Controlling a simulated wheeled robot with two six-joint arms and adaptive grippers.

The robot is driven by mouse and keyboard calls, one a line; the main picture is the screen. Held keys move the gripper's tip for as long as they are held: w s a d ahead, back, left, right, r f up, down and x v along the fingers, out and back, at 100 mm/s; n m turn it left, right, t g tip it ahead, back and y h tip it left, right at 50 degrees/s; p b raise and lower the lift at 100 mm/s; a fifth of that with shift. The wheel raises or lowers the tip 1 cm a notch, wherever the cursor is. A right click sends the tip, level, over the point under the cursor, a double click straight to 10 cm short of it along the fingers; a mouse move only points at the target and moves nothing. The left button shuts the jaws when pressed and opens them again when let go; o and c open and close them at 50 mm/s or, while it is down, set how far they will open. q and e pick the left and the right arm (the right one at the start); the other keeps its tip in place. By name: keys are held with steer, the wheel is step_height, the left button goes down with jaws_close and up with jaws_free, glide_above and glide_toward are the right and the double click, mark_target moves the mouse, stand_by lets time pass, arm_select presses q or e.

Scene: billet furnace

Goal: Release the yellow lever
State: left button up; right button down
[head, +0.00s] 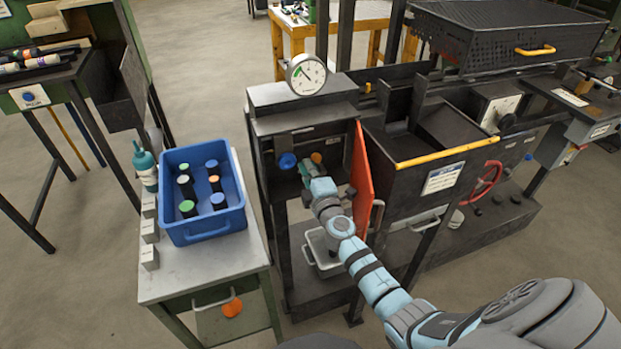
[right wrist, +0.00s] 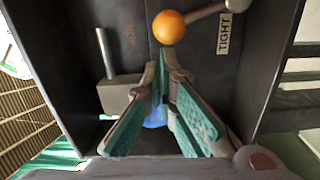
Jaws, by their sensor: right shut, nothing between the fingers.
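The yellow lever shows in the right wrist view as a rod ending in a yellow-orange ball (right wrist: 169,27), beside a TIGHT label (right wrist: 224,33). In the head view its ball (head: 316,157) shows small inside the open cabinet, just beyond my right gripper. My right gripper (head: 307,172) reaches into the cabinet. In the right wrist view its green-padded fingers (right wrist: 158,80) are shut and empty, with the tips apart from the ball in the picture. A blue knob (head: 287,161) sits left of the lever; a blue patch (right wrist: 155,118) shows between the fingers. My left gripper is not in view.
The cabinet's open orange-red door (head: 361,180) stands close to the right of my right gripper. A gauge (head: 306,74) stands on top. A white bin (head: 316,249) lies below. A blue crate (head: 203,230) with several capped cylinders stands on the left table.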

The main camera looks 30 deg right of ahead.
steer(key=v, duration=0.7)
steer(key=shift+a, duration=0.1)
steer(key=s+f+m+g+y, duration=0.1)
steer(key=s+f+m+g, duration=0.2)
steer(key=s+f, duration=0.5)
steer(key=s+a+f+m+g+y, duration=0.1)
steer(key=s+f+m+g, duration=0.2)
steer(key=f, duration=1)
steer(key=s+f+m+g, duration=0.2)
steer(key=s+f+g, duration=0.1)
steer(key=s+f, duration=0.55)
steer(key=s+a+f+m+g, duration=0.1)
steer(key=s+f+m+g, duration=0.1)
steer(key=s+f, duration=0.3)
steer(key=s+a+f+m+g, duration=0.1)
steer(key=s+f+m+g, duration=0.1)
steer(key=s, duration=1.1)
steer(key=s+a+f+m+g+y, duration=0.1)
steer(key=s+f+m+g, duration=0.1)
steer(key=s+f, duration=0.5)
steer(key=s+g, duration=0.1)
steer(key=s, duration=0.1)
steer(key=shift+s+a+f, duration=0.25)
steer(key=shift+s+f, duration=0.05)
steer(key=shift+f, duration=0.05)
